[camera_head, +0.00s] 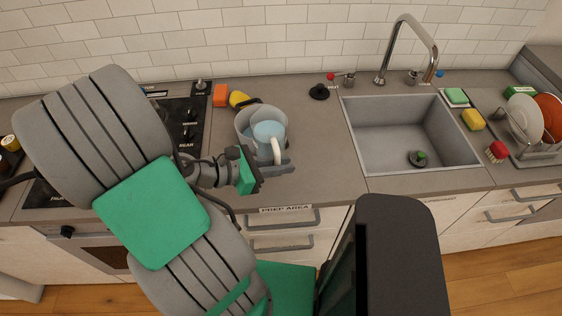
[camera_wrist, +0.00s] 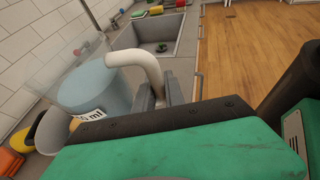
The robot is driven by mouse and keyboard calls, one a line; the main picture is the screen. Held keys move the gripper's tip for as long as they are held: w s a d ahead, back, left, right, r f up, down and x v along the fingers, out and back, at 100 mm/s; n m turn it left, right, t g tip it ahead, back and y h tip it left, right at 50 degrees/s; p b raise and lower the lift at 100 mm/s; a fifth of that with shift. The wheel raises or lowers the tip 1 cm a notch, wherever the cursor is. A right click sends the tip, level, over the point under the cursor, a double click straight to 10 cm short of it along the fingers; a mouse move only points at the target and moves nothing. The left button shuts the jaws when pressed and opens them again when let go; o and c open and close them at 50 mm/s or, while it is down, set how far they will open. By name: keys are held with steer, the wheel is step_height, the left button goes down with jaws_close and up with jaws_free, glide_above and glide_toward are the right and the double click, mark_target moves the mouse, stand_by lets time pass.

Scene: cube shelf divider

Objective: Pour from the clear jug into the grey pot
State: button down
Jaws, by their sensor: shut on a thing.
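The clear jug (camera_head: 268,131) stands out at the prep area in the head view, with pale blue liquid inside and a white handle. In the wrist view the jug (camera_wrist: 98,92) fills the left side, with its handle (camera_wrist: 142,62) curving down between my fingers. My gripper (camera_head: 277,166) is shut on this handle; the fingers also show in the wrist view (camera_wrist: 161,97). I cannot tell whether the jug touches the counter. I cannot make out the grey pot for sure; a greyish rounded edge shows beside the jug, and it may be the pot or the jug's wall.
The sink (camera_head: 408,135) with its tall tap (camera_head: 410,45) lies to the right. A black hob (camera_head: 183,125) lies to the left. An orange block (camera_head: 220,95) and a yellow item (camera_head: 239,99) sit behind the jug. The counter between jug and sink is clear.

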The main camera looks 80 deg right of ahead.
steer(key=s+a+r+p, duration=0.2)
steer(key=a+r+p, duration=0.2)
steer(key=a, duration=0.1)
steer(key=shift+a, duration=0.15)
steer(key=shift+s, duration=0.2)
